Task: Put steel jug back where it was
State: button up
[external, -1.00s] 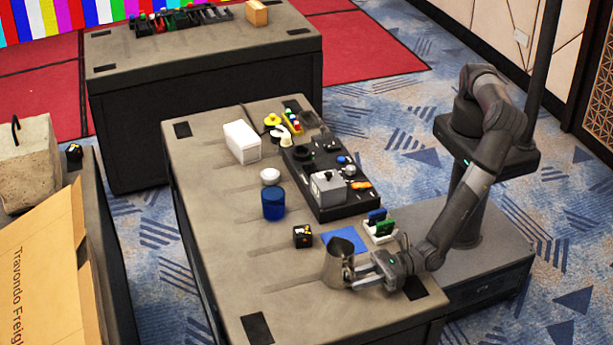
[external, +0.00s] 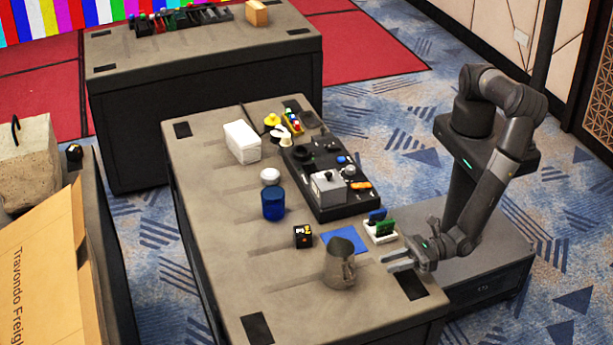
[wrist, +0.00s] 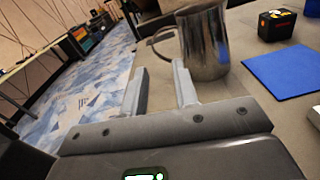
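The steel jug (external: 340,266) stands upright on the near part of the table, just in front of the blue square mat (external: 345,239). In the wrist view the jug (wrist: 205,45) stands beyond my fingertips, with its handle on the left side. The blue mat (wrist: 285,72) lies to its right there. My gripper (external: 388,263) is to the right of the jug, over the table's right edge area. Its two fingers (wrist: 160,75) are apart with nothing between them, and a gap separates them from the jug.
A black box (external: 303,236), a blue cup (external: 273,204) and a white box (external: 242,142) stand on the table. A white rack (external: 380,232) with green and blue pieces is near my gripper. A black tray (external: 335,207) holds several parts. The table's near left is clear.

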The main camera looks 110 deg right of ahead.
jog(key=w+d+r+m+g+h, duration=0.35)
jog(key=d+r+m+h, duration=0.5)
jog(key=d, duration=0.65)
jog(key=s+d+r+m+g, duration=0.25)
jog(key=d+r+m, duration=0.25)
jog(key=d, duration=0.4)
jog(key=s+d+r+m+g, duration=0.2)
jog(key=d+r+m+g, duration=0.3)
jog(key=d, duration=0.4)
jog(key=s+d+r+m+g+y, duration=0.1)
jog(key=s+d+r+m+y, duration=0.1)
jog(key=s+d+r+m, duration=0.35)
jog(key=s+d+r+m+g+y, duration=0.1)
jog(key=s+d+r+m+y, duration=0.15)
jog(key=s, duration=0.55)
jog(key=s+d+r+m+g+y, duration=0.1)
jog(key=s+d+r+m+y, duration=0.1)
jog(key=s+d+r+m, duration=0.25)
jog(key=s+m+t+y, duration=0.1)
jog(key=s+m+y, duration=0.1)
jog(key=s, duration=0.8)
jog(key=shift+s+r+m+t, duration=0.3)
jog(key=shift+m+t, duration=0.1)
jog(key=shift+m, duration=0.5)
